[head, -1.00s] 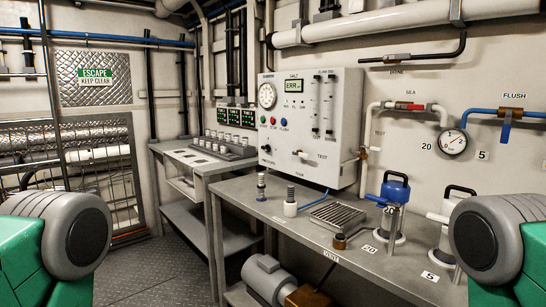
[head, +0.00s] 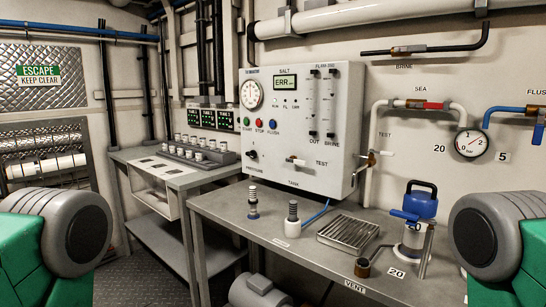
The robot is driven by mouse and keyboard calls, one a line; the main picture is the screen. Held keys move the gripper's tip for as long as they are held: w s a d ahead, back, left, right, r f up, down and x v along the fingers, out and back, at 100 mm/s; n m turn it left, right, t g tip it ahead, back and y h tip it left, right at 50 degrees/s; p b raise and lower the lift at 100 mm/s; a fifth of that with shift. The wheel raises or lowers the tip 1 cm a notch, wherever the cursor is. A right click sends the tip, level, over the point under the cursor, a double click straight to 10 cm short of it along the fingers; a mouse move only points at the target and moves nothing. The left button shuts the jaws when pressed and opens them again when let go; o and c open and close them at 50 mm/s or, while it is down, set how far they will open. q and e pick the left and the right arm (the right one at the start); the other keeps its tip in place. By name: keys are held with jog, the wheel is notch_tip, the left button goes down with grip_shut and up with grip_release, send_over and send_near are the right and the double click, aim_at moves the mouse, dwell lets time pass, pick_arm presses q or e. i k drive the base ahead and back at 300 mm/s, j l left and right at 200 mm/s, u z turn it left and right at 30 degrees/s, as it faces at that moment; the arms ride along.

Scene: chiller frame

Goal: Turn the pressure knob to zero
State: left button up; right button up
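The pressure knob (head: 252,155) is a small dark knob at the lower left of the white control panel (head: 345,112), just above a "PRESSURE" label. Its exact pointer angle is too small to read. A round white dial gauge (head: 251,95) sits above it at the panel's upper left. The display (head: 287,82) reads "ERR". Grey and green parts of my arms show at the lower left and right edges. Neither gripper is in view, and no part of me touches the panel.
A grey bench (head: 225,215) stands below the panel, with two small upright fittings (head: 252,202) (head: 293,220) near its left part. A metal drain grate (head: 347,233) and a blue-topped pump (head: 420,200) stand further right. A lower side table (head: 165,175) adjoins at left.

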aim_at(253, 155)
jog(key=i+j+z, duration=0.15)
jog(key=j+z, duration=0.35)
jog(key=i+j+z, duration=0.1)
jog(key=j+z, duration=0.35)
jog(key=l, duration=0.1)
